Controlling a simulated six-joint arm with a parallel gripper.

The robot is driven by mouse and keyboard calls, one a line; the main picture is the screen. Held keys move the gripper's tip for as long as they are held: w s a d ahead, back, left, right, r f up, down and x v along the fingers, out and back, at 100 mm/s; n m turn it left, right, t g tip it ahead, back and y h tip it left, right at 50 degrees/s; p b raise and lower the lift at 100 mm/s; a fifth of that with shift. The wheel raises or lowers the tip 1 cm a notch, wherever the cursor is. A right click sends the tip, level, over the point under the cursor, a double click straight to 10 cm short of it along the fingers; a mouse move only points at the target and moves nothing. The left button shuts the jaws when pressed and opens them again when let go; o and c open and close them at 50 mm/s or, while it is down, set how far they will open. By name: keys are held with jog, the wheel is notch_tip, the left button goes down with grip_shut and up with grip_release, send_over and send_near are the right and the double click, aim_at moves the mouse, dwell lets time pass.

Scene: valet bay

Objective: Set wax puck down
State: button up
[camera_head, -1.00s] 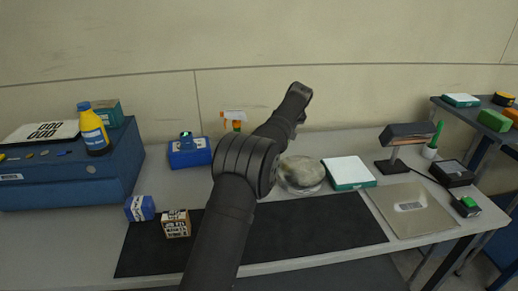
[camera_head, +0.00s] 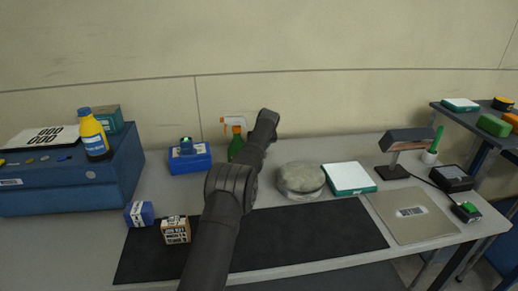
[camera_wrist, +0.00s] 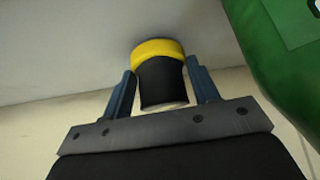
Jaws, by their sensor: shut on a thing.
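In the wrist view my gripper (camera_wrist: 160,72) is shut on the wax puck, a short black cylinder with a yellow band (camera_wrist: 158,50) at its far end. The puck sits between the two blue fingers, with a pale surface beyond it. I cannot tell whether it touches that surface. In the head view my arm hides the gripper and the held puck, near the back of the bench.
A green spray bottle (camera_head: 236,147) with an orange trigger stands close by my arm; its green body (camera_wrist: 285,50) fills the wrist view's right side. A blue box (camera_head: 188,160) is to the left. A round grey pad (camera_head: 300,178) and white-topped box (camera_head: 348,176) are to the right.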

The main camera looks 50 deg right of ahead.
jog(key=shift+f, duration=0.45)
jog(key=shift+f, duration=0.15)
jog(key=o, duration=1)
jog(key=shift+s+a+r, duration=0.1)
jog(key=shift+s+r, duration=0.1)
jog(key=shift+r, duration=0.35)
jog(key=v, duration=1.1)
jog(key=shift+r, duration=0.1)
